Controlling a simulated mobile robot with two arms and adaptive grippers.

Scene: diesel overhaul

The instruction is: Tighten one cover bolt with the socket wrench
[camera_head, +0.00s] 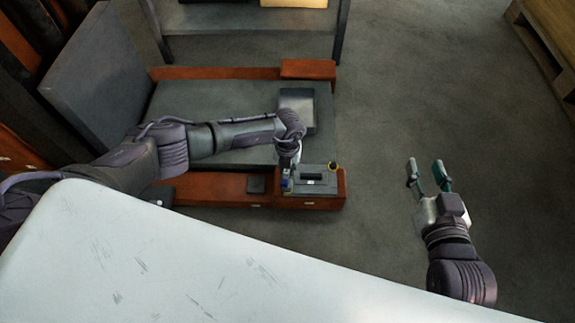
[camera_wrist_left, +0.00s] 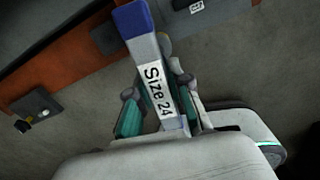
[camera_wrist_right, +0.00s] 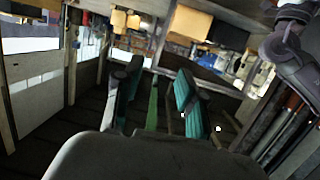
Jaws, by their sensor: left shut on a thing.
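My left gripper (camera_head: 289,168) is shut on a grey tool with a blue end and a "Size 24" label (camera_wrist_left: 157,80), which looks like the socket wrench. In the head view its blue end (camera_head: 288,185) is at the left end of a grey block with a dark top (camera_head: 313,178), possibly the cover. I cannot tell whether they touch. No bolt can be made out clearly. My right gripper (camera_head: 426,172) is open and empty, over the floor to the right; its spread fingers also show in the right wrist view (camera_wrist_right: 157,88).
The grey block stands on the end of an orange beam (camera_head: 225,187). A grey open tray (camera_head: 298,98) lies on the dark platform (camera_head: 200,110) behind. A large pale scratched surface (camera_head: 150,260) fills the front. The floor (camera_head: 430,90) at right is clear, with a pallet (camera_head: 545,45) beyond.

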